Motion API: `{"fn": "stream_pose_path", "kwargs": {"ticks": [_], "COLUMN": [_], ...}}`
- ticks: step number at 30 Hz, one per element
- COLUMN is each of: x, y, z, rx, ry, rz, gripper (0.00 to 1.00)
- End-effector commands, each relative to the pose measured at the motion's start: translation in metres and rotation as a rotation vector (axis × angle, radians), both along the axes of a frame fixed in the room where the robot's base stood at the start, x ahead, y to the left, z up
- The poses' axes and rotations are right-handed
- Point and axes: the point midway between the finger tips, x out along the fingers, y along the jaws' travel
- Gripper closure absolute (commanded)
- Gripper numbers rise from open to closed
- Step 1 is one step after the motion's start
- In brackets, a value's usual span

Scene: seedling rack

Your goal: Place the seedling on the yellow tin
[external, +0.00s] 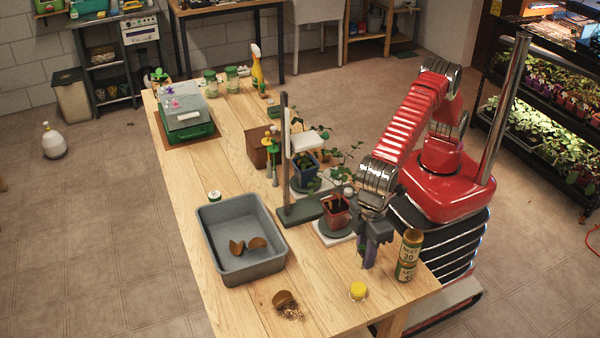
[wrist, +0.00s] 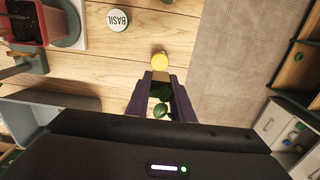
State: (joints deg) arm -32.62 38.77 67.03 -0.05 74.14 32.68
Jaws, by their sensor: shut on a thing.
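The yellow tin (external: 358,291) is a small round thing on the wooden table near its front edge; it also shows in the wrist view (wrist: 159,61), just beyond my fingertips. My gripper (external: 369,262) points down over the front right of the table, a little behind and above the tin. In the wrist view my gripper (wrist: 160,76) is shut on the seedling (wrist: 160,111), whose green leaves show between the dark fingers. In the external view the fingers hide most of it. The seedling and the tin look apart.
A grey tub (external: 275,263) is at left. A broken pot piece (external: 284,298) with spilled soil lies left of the tin.

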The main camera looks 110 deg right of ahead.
Motion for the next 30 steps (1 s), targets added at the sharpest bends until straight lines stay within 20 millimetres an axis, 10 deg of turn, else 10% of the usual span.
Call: {"fn": "stream_pose_path", "kwargs": {"ticks": [30], "x": [0.000], "y": [-0.001], "z": [-0.056], "rx": [-0.001], "ry": [0.001], "rz": [0.001], "gripper": [1.00]}}
